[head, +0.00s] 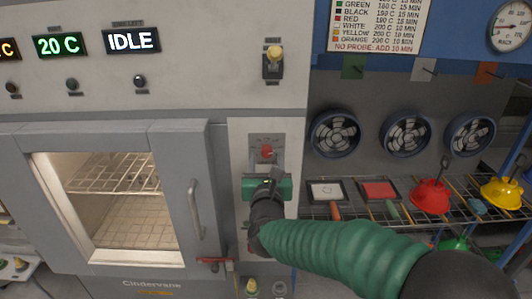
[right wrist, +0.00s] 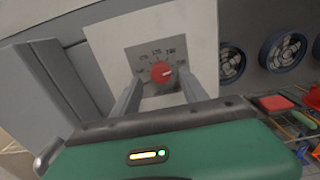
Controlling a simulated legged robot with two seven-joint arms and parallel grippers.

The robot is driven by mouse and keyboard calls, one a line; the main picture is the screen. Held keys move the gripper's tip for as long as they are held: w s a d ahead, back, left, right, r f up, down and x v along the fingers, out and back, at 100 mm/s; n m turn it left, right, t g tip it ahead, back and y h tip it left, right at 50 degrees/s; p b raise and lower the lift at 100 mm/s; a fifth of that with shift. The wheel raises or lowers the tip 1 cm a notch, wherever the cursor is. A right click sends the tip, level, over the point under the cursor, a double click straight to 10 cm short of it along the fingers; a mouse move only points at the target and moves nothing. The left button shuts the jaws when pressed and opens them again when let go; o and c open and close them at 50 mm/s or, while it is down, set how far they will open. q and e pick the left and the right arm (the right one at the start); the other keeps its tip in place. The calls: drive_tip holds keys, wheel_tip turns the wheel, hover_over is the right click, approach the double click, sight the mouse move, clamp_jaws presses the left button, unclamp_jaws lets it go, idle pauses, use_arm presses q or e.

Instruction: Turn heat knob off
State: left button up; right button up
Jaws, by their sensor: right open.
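The red heat knob (head: 267,152) sits on a small grey dial plate on the oven's front panel, right of the oven door. In the right wrist view the knob (right wrist: 162,72) shows with dial markings around it. My right gripper (head: 266,172) is in front of the panel, just below the knob in the head view. In the right wrist view its two fingers (right wrist: 158,92) are open, one on each side of the knob, with a gap to it; I cannot tell how far the tips are from the panel. My left gripper is not in view.
The oven door (head: 125,195) with its vertical handle (head: 195,208) is left of my right gripper. A yellow-topped switch (head: 273,60) is above the knob. Right of the panel are round fans (head: 335,133) and a wire shelf with red (head: 430,195) and yellow hoods (head: 502,192).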

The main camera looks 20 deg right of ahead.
drive_tip(key=shift+x, duration=0.95)
drive_tip(key=shift+d, duration=0.15)
drive_tip(key=shift+s, duration=0.1)
clamp_jaws()
